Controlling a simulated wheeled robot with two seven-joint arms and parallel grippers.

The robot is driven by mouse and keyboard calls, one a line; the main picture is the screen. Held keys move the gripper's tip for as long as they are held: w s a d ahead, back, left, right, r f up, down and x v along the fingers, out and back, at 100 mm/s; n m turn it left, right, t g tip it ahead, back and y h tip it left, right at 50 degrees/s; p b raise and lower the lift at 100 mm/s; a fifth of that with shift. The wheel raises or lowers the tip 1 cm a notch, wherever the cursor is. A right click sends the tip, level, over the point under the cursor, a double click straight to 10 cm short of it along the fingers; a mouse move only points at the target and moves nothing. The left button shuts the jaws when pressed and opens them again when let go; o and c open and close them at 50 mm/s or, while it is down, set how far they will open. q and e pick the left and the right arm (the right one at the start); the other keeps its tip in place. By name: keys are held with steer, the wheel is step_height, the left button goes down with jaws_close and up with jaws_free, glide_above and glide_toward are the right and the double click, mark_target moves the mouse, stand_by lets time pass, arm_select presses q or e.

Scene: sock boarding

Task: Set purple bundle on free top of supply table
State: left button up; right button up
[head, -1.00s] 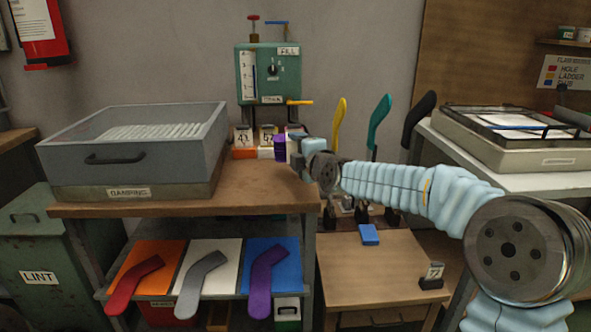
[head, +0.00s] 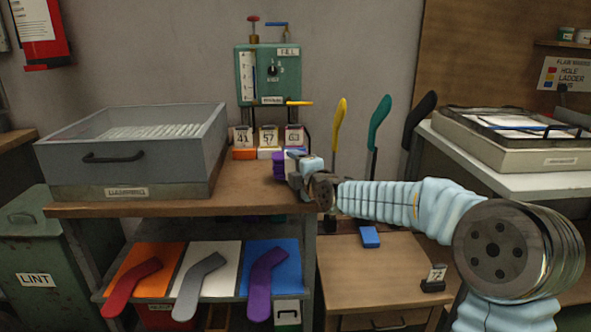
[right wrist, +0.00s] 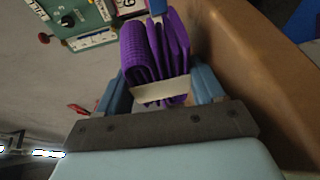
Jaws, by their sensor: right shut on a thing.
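My right gripper (head: 290,166) is shut on the purple bundle (head: 279,166), near the back right corner of a wooden-topped table (head: 245,187). In the right wrist view the bundle (right wrist: 155,50) is a folded purple stack with a pale band, between the two blue fingers (right wrist: 163,90). The gripper hides part of the bundle in the head view. I cannot tell whether the bundle touches the tabletop. The front middle and right of the top are bare. My left gripper is not in view.
A grey box (head: 130,150) fills the table's left side. Numbered cards (head: 268,137) with coloured blocks stand along the back, below a green machine (head: 268,75). Yellow, teal and black sock-shaped boards (head: 378,122) stand to the right. Sock shapes lie on the lower shelf (head: 225,290).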

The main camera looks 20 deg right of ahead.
steer(key=o, duration=1.2)
steer(key=shift+c, duration=0.2)
steer(key=shift+f, duration=0.1)
steer(key=shift+r+p, duration=0.5)
steer(key=shift+s+d+r, duration=0.1)
steer(key=shift+s+r, duration=0.1)
steer(key=shift+r, duration=0.05)
steer(key=s+r, duration=0.1)
steer(key=s, duration=1)
steer(key=shift+s+d+r+b, duration=0.25)
steer(key=shift+d+r+b, duration=0.05)
steer(key=shift+d+b, duration=0.15)
